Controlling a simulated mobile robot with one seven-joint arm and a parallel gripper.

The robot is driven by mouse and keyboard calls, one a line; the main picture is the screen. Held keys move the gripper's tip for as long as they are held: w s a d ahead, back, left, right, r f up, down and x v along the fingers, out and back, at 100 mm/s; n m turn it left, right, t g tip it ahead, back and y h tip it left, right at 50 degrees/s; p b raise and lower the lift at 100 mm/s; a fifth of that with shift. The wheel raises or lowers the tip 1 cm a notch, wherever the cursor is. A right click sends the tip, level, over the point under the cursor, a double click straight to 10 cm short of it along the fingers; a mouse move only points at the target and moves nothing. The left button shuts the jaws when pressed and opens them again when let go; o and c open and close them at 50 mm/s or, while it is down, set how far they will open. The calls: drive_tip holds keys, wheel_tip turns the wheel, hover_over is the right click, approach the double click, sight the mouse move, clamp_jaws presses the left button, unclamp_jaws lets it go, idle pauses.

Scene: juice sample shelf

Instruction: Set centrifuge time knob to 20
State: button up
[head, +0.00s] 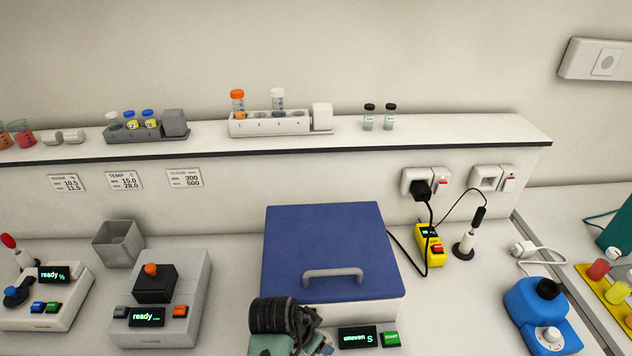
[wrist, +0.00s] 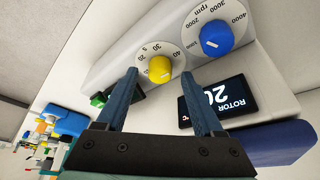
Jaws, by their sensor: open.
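The centrifuge has a blue lid (head: 325,235) with a grey handle, closed in the head view. In the wrist view, the yellow knob (wrist: 160,69) sits on a white dial marked with numbers including 20, 30 and 40. Its short white mark seems to point to the lower right, away from these numbers. My gripper (wrist: 159,74) is open, its two dark blue fingers on either side of the yellow knob in the picture; I cannot tell whether they touch it. In the head view my gripper and wrist hide the centrifuge's front left, including the knobs.
A blue rpm knob (wrist: 215,40) is beside the yellow one. A dark display (wrist: 217,98) reading "ROTOR" is close to the right finger. In the head view, the centrifuge's small display (head: 357,338) and green button (head: 391,339) are right of my wrist. A grey device (head: 165,290) stands left.

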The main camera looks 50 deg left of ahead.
drive_tip(key=shift+w+f, duration=0.15)
drive_tip(key=shift+f, duration=0.25)
clamp_jaws()
